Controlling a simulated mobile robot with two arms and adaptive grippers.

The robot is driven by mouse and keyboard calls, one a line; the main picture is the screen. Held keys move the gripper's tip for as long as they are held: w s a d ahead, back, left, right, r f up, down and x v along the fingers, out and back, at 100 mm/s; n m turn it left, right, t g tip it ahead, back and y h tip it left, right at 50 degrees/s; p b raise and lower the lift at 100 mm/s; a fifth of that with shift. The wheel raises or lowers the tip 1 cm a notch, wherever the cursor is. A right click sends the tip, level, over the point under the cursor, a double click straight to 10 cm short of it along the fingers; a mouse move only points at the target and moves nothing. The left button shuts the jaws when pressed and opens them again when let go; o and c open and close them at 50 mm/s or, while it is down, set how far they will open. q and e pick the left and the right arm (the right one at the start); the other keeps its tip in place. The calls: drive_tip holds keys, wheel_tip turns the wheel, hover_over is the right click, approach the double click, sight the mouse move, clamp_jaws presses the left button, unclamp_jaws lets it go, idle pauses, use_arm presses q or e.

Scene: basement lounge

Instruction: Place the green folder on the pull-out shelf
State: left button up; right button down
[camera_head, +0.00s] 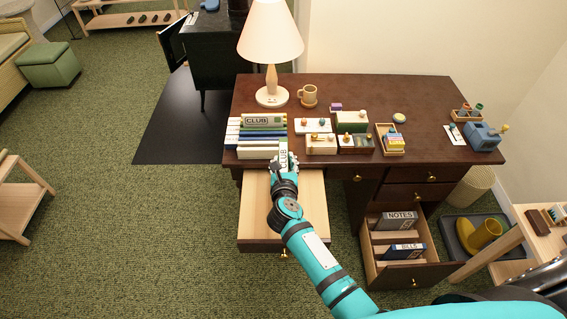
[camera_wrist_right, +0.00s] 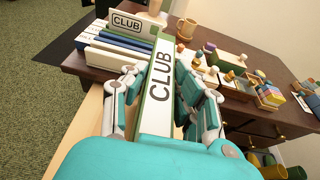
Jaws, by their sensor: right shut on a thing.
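My right gripper (camera_head: 285,167) is shut on the green folder (camera_head: 283,153). In the right wrist view the folder (camera_wrist_right: 157,85) shows a white spine lettered CLUB and green sides, upright between the fingers (camera_wrist_right: 165,105). The folder is at the desk's front edge, above the back of the pull-out shelf (camera_head: 313,200). The shelf is pale bare wood, pulled out from the desk's left part, and partly hidden by my right arm. Whether the folder touches shelf or desk edge is hidden. My left gripper is not in view.
On the desk (camera_head: 360,90), a stack of folders (camera_head: 263,120), one also lettered CLUB, lies just behind the gripper. A lamp (camera_head: 271,97), mug (camera_head: 308,97) and small boxes (camera_head: 350,121) stand behind and to the right. An open drawer (camera_head: 417,273) holds binders.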

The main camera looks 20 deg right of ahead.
drive_tip(key=shift+f, duration=0.15)
drive_tip(key=c, duration=1)
unclamp_jaws()
drive_tip(key=shift+c, duration=0.2)
drive_tip(key=shift+r, duration=0.2)
drive_tip(key=v, duration=1.2)
drive_tip(key=shift+b, duration=0.45)
